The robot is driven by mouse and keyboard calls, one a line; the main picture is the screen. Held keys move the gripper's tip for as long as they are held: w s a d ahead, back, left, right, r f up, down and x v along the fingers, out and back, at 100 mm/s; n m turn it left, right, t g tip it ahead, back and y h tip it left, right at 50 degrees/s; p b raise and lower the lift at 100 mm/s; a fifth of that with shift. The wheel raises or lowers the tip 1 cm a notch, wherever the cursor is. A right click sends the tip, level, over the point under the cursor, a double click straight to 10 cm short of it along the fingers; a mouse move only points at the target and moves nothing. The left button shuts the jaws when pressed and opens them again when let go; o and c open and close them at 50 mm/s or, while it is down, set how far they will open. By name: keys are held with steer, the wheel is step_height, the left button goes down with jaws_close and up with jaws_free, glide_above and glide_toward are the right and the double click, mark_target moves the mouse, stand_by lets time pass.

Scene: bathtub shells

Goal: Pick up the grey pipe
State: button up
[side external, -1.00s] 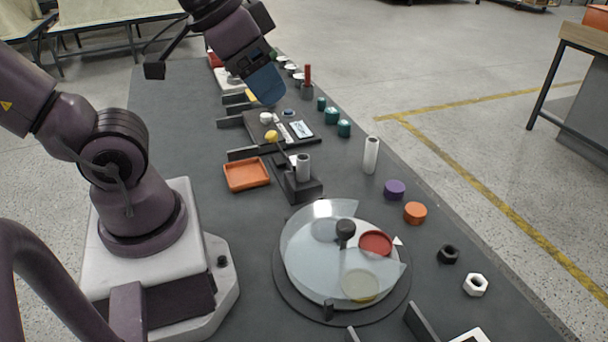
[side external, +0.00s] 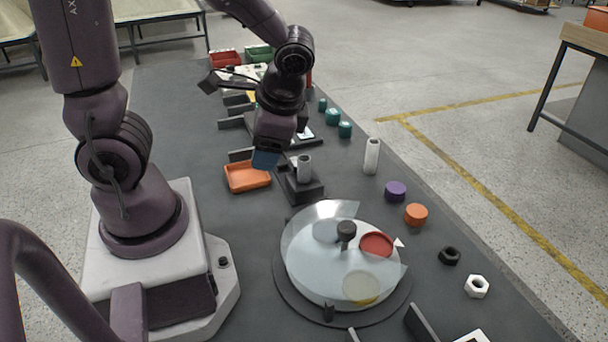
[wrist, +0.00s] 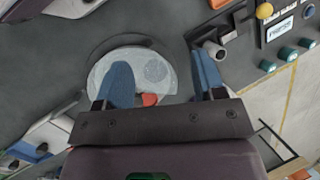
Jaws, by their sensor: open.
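The grey pipe (side external: 303,168) stands upright in a dark block-like holder (side external: 303,190) in the side view. It also shows in the wrist view (wrist: 213,50), by the tip of the right finger. My gripper (side external: 266,159) points down, just left of the pipe in the side view and apparently above its level. In the wrist view my gripper (wrist: 163,75) has its two blue fingers wide apart with nothing between them. The pipe's lower end is hidden in the holder.
An orange tray (side external: 247,176) lies left of the holder. A round turntable with a clear cover (side external: 312,262) is in front. A white pipe (side external: 371,155) stands to the right, near a purple cylinder (side external: 395,190) and an orange cylinder (side external: 415,213).

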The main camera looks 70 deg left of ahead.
steer(key=a+f+m+g+y, duration=0.3)
steer(key=a+f+m+y, duration=0.2)
steer(key=a+y, duration=0.1)
steer(key=m+t+y, duration=0.7)
steer(key=m+t, duration=0.5)
steer(key=m, duration=0.2)
glide_above(304, 162)
steer(key=f, duration=0.3)
steer(key=shift+s+a+f, duration=0.2)
steer(key=shift+w+d+f, duration=0.1)
steer(key=shift+w, duration=0.15)
step_height(304, 162, down, 2)
steer(key=shift+f, duration=0.1)
step_height(304, 162, down, 4)
steer(key=shift+r, duration=0.1)
steer(key=shift+w+a+f, duration=0.15)
steer(key=shift+a, duration=0.35)
steer(key=shift+w+a+f, duration=0.15)
steer(key=shift+a, duration=0.35)
steer(key=shift+w+a, duration=0.25)
steer(key=shift+a, duration=0.2)
steer(key=c, duration=1)
steer(key=shift+r, duration=0.1)
